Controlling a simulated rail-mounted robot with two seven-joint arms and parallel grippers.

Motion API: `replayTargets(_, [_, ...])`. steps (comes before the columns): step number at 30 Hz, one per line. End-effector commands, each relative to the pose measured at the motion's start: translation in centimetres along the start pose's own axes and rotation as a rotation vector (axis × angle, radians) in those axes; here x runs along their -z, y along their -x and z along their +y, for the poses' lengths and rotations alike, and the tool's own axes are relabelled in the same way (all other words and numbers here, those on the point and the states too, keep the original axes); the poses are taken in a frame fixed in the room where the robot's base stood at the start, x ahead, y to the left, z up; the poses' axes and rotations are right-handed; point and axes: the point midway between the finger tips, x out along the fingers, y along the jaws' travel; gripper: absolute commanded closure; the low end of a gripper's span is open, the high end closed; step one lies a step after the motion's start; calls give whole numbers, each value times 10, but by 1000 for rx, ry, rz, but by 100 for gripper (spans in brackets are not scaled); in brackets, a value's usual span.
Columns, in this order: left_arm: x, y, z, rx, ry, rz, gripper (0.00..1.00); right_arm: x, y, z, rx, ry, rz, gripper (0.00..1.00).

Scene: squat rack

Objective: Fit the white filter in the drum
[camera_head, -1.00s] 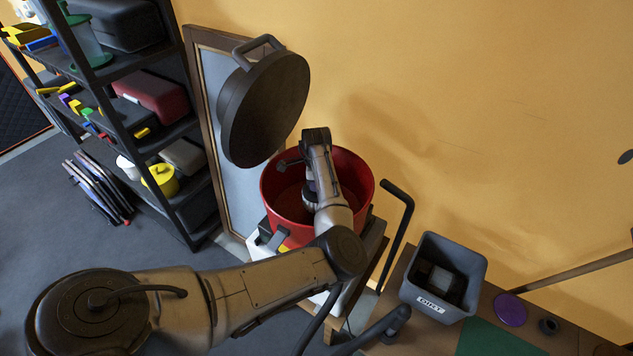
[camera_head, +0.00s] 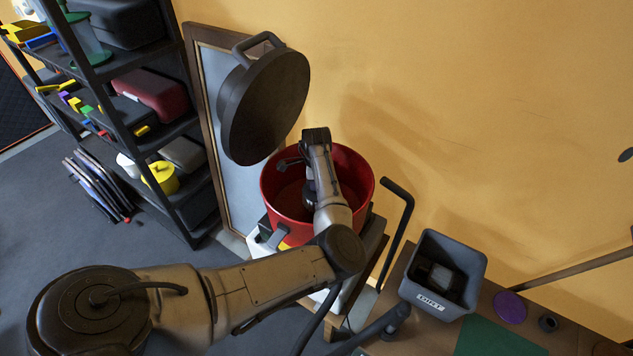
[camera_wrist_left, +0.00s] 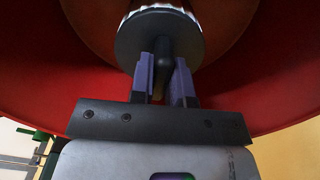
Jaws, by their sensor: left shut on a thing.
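The red drum (camera_head: 361,180) stands open near the wall, and my left arm reaches down into it. My left gripper, mostly hidden behind the arm in the head view, shows in the left wrist view (camera_wrist_left: 167,82). Its purple fingers are shut on the dark tab of the filter (camera_wrist_left: 187,14), which has a grey round cap and a white ribbed side. The filter is inside the drum, whose red wall curves around it. Whether the filter touches the drum's bottom is hidden. My right gripper is not in view.
A dark round lid (camera_head: 270,105) with a handle stands tilted up behind the drum. A grey bin (camera_head: 421,299) is on the bench to the right, past a bent black pipe (camera_head: 398,225). A black shelf (camera_head: 190,232) with boxes stands left.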

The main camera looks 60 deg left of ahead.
Motion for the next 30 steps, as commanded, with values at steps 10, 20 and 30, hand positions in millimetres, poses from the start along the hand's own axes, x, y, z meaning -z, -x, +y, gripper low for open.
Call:
replayTargets(10, [0,-4,0,0,0,0,100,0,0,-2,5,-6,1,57])
replayTargets(20, [0,-6,0,0,0,0,65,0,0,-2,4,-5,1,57])
replayTargets(30, [0,-6,0,0,0,0,48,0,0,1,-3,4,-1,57])
